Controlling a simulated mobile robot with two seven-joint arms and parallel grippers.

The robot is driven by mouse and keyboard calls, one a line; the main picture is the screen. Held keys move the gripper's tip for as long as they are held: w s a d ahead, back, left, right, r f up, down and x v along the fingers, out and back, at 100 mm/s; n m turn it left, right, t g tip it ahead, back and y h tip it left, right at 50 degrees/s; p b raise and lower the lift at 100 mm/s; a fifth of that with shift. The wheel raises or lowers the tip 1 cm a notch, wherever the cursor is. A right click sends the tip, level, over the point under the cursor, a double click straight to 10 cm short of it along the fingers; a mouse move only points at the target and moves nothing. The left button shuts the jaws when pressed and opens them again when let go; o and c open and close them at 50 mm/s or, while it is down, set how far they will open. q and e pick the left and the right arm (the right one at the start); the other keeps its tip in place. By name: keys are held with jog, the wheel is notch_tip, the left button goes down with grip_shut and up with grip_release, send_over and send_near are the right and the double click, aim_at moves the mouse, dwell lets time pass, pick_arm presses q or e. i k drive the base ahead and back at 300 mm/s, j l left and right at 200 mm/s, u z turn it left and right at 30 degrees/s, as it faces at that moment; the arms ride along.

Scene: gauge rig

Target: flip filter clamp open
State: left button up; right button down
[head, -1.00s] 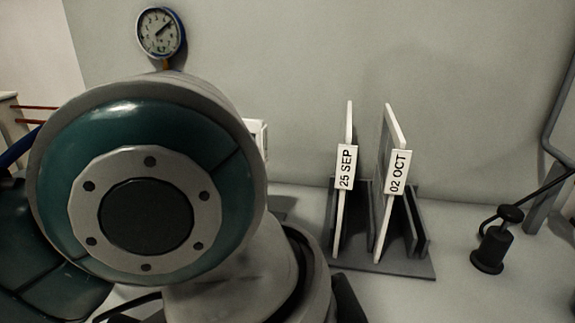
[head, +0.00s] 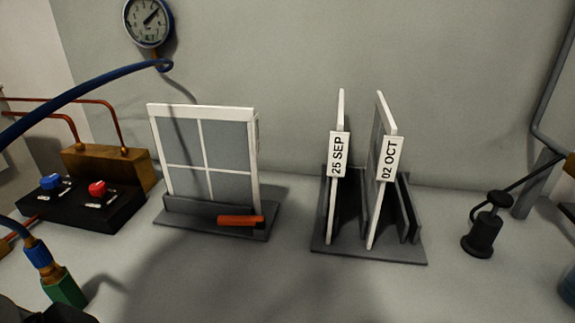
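A white-framed filter (head: 204,158) with grey panes stands upright in a dark grey holder (head: 190,210) left of the middle in the head view. An orange clamp lever (head: 240,221) lies flat across the front right of the holder. My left gripper and my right gripper are not in view. A dark shape at the bottom left corner is too cut off to tell.
A rack (head: 372,252) holds two upright filters tagged 25 SEP (head: 338,155) and 02 OCT (head: 389,158). A black valve box (head: 85,207), a green-and-blue hose fitting (head: 60,275), a gauge (head: 147,20) and a black plunger-like object (head: 482,232) surround it. The front bench is clear.

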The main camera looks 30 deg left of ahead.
aim_at(259, 222)
jog(key=i+l+u, duration=0.15)
jog(key=i+u, duration=0.2)
jog(key=i+l+u, duration=0.35)
jog(key=k+j, duration=0.05)
jog(key=j, duration=0.05)
